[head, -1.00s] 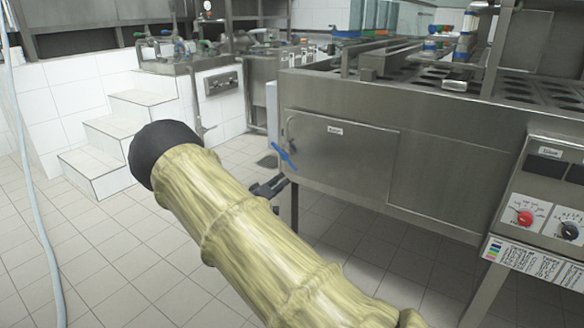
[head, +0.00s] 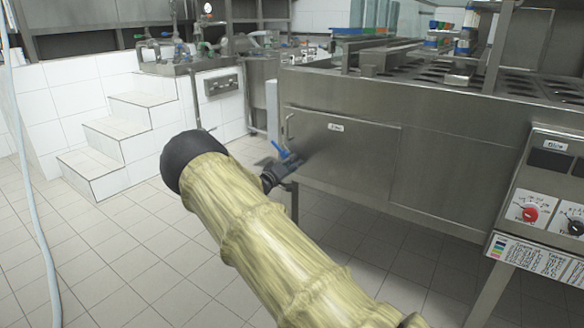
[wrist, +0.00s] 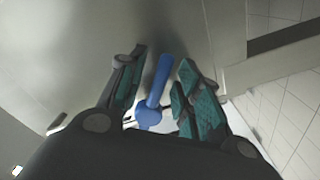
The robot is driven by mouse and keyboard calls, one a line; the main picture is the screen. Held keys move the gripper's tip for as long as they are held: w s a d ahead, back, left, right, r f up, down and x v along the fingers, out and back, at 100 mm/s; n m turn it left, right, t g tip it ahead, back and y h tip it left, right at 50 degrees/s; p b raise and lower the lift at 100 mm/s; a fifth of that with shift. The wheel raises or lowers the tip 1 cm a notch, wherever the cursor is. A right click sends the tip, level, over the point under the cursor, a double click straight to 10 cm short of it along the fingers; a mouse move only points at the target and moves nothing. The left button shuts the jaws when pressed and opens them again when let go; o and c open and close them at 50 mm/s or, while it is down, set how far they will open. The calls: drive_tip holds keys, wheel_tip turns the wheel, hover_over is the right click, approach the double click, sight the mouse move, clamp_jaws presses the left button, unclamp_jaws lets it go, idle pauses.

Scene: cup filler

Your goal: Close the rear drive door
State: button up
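In the head view my gripper (head: 280,172) is at the door's lower left corner, partly hidden by my arm.
A pale narrow upright panel (head: 272,110) stands at the machine's left corner; I cannot tell if it is a door. White tiled steps (head: 115,140) are at the left. A control box (head: 548,190) with red and black knobs is at the right. Tiled floor (head: 60,240) is open at left.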

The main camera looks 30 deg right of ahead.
drive_tip(key=shift+w+d, duration=0.1)
drive_tip(key=shift+d, duration=0.1)
clamp_jaws()
idle(0.3)
drive_tip(key=shift+w+m+p, duration=0.1)
drive_tip(key=shift+m+p, duration=0.4)
drive_tip(key=shift+w+a+f+m+p, duration=0.15)
drive_tip(key=shift+w+f+m+p, duration=0.15)
drive_tip(key=shift+m, duration=0.4)
drive_tip(key=shift+w+a+f+m+p, duration=0.1)
drive_tip(key=shift+w+f+m+p, duration=0.2)
drive_tip(key=shift+m, duration=0.4)
drive_tip(key=shift+s+r, duration=0.1)
drive_tip(key=shift+s, duration=0.05)
